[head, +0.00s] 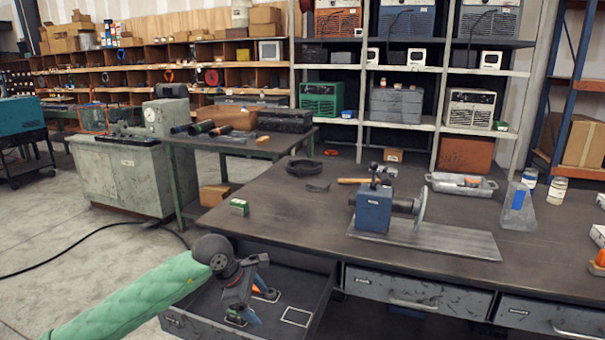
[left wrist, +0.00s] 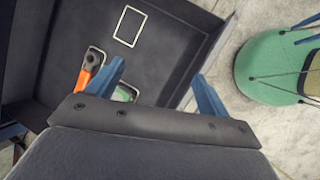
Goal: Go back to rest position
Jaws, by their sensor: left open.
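My left gripper (head: 262,290) hangs over an open drawer (head: 190,324) at the front of the workbench. In the left wrist view its blue fingers (left wrist: 158,88) stand wide apart with nothing between them. An orange and black tool (left wrist: 90,72) and a green item (left wrist: 124,93) lie in the drawer beyond the fingers, in white-outlined spots; the gripper partly hides them in the head view. A flanged pipe (head: 403,206) sits in a blue block (head: 373,208) on a grey plate on the bench. My right gripper is out of view.
The workbench (head: 290,225) has clear room left of the blue block. A small green box (head: 239,207) stands near its left edge, a metal tray (head: 462,186) towards the back. An empty white outline (left wrist: 130,27) marks the drawer floor. Shut drawers (head: 420,291) lie right.

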